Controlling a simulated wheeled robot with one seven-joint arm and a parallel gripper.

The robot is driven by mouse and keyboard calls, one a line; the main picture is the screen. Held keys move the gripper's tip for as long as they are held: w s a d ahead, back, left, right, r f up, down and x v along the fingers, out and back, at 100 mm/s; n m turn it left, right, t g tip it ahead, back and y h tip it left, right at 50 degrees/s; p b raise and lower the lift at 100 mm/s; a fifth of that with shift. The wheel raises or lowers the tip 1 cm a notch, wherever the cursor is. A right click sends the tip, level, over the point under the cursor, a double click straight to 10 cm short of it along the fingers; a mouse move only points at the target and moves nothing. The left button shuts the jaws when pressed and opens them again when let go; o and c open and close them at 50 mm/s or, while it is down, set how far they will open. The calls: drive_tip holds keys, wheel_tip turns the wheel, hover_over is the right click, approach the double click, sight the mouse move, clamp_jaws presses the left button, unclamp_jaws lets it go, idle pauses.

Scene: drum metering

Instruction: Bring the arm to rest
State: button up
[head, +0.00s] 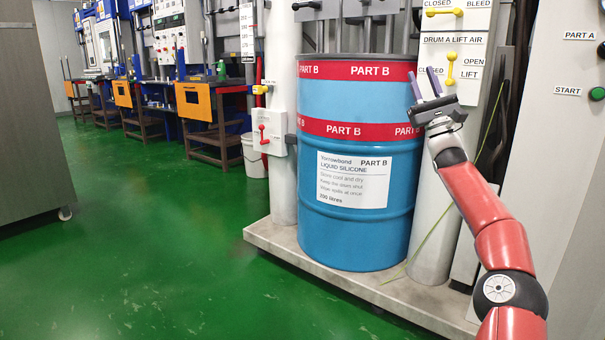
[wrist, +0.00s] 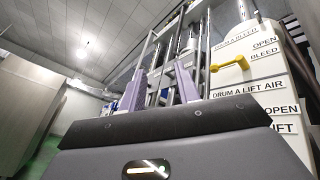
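My gripper (head: 424,82) is raised at the right of the head view, in front of the upper right side of the blue Part B drum (head: 342,240). Its two purple fingers stand apart and point up, with nothing between them. They also show apart in the wrist view (wrist: 161,87). My red arm reaches up to it from the lower right corner. The gripper is just left of the yellow drum A lift air lever (head: 451,68), with a gap in the picture; the depth between them is unclear.
A white valve panel (head: 466,22) with another yellow lever (wrist: 230,62) above is close by. The drum stands on a pale platform (head: 330,272). A grey cabinet with a green start button (head: 597,94) is at right. Green floor (head: 180,250) is clear at left.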

drive_tip(key=s+a+r+n+g+y+p, duration=0.1)
drive_tip(key=a+n+g+y, duration=0.3)
drive_tip(key=a, duration=0.5)
drive_tip(key=s+a+r+n+g+y, duration=0.1)
drive_tip(key=s+a+n+g, duration=0.1)
drive_tip(key=a+n+g, duration=0.5)
drive_tip(key=s+a+f+n+g+h+p, duration=0.1)
drive_tip(key=s+a+f+n+g+h, duration=0.15)
drive_tip(key=a, duration=0.65)
drive_tip(key=s+a+f+n+g+h+p, duration=0.1)
drive_tip(key=s+a+f+n+g, duration=0.2)
drive_tip(key=a, duration=0.6)
drive_tip(key=s+a+f+n+g+h+p, duration=0.1)
drive_tip(key=s+a+f+g+h, duration=0.2)
drive_tip(key=s+a+f+h, duration=0.4)
drive_tip(key=s+d+f+n+h+p, duration=0.1)
drive_tip(key=s+d+f+h, duration=0.3)
drive_tip(key=s+d, duration=0.5)
drive_tip(key=s+d+f+n+h+p, duration=0.1)
drive_tip(key=s+d+f+h, duration=0.3)
drive_tip(key=s+d+f, duration=0.4)
drive_tip(key=s+d+f+n+h+p, duration=0.2)
drive_tip(key=s+d+f, duration=0.4)
drive_tip(key=s+d, duration=0.4)
drive_tip(key=s+h+p, duration=0.1)
drive_tip(key=s+h, duration=0.1)
drive_tip(key=s, duration=0.3)
drive_tip(key=shift+s+d, duration=0.25)
drive_tip(key=shift+s, duration=0.1)
drive_tip(key=shift+d, duration=0.1)
